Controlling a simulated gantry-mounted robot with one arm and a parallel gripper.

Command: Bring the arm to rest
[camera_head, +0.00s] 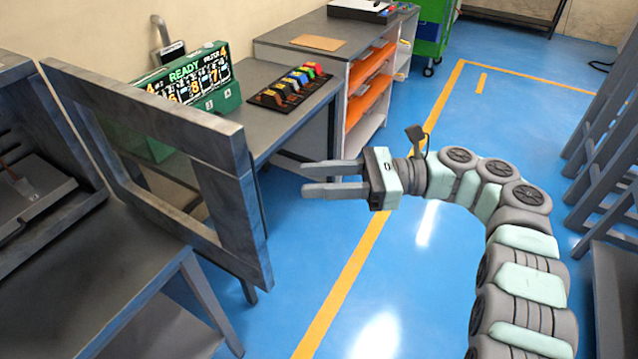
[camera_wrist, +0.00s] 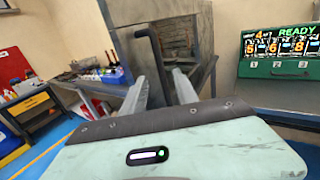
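My gripper (camera_head: 332,180) is held out in the air over the blue floor, to the right of the grey frame door and in front of the table edge. Its two fingers are parallel with a clear gap between them, and nothing is between them. In the wrist view the gripper (camera_wrist: 166,90) also shows its two fingers apart and empty. My arm curves from the lower right of the head view up to the gripper.
An open grey frame door (camera_head: 245,200) stands left of my gripper. Behind it, a table holds a green control box (camera_head: 222,105) reading READY and a black tray (camera_head: 262,98) of coloured pieces. Shelves with orange bins (camera_head: 368,85) stand behind.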

